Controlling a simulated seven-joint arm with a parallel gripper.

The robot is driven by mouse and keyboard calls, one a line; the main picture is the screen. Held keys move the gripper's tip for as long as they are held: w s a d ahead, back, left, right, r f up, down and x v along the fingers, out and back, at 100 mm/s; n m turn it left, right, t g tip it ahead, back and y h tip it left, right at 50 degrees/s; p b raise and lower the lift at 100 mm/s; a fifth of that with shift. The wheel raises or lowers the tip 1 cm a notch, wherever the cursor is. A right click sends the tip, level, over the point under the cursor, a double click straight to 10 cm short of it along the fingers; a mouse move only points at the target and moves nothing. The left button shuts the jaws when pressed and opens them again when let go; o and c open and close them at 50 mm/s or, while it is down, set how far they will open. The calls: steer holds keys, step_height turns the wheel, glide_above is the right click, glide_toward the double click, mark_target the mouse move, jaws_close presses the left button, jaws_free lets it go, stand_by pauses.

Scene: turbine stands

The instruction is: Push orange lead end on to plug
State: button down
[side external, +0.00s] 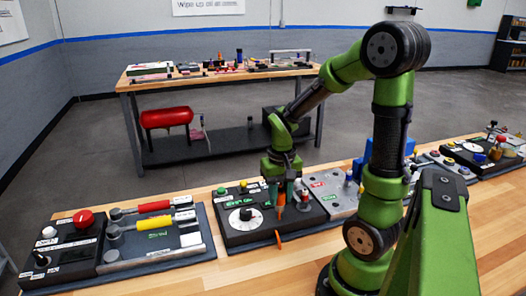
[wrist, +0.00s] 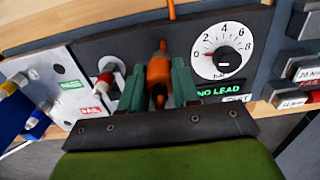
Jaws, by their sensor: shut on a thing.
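My gripper (wrist: 158,98) is shut on the orange lead end (wrist: 158,70), which sits between its two green fingers in the wrist view. In the side view my gripper (side external: 282,196) points down over the dark gauge panel (side external: 245,232), with the orange lead end (side external: 281,203) below it. An orange cable (side external: 279,240) shows at the panel's front edge. The panel's round gauge (wrist: 221,51) has a red needle near 0, and green text beside it reads NO LEAD. I cannot make out the plug; any part under the lead end is hidden.
A red-and-white cylinder (wrist: 105,82) in a grey ring stands close beside one finger. A grey plate (side external: 333,190) with labels adjoins the panel. Another panel with red and yellow handles (side external: 152,222) stands to the left in the side view. Bare wood shows along the front.

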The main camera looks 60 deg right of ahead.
mark_target(305, 190)
steer(key=shift+r, duration=0.45)
steer(key=shift+s+d+r, duration=0.1)
steer(key=shift+d, duration=0.15)
steer(key=s+d+r+m, duration=0.5)
steer(key=d+r, duration=0.1)
steer(key=r, duration=0.3)
steer(key=shift+w+f, duration=0.2)
steer(key=shift+f, duration=1.65)
steer(key=shift+f, duration=0.55)
steer(key=shift+f+n, duration=0.2)
steer(key=shift+n, duration=0.1)
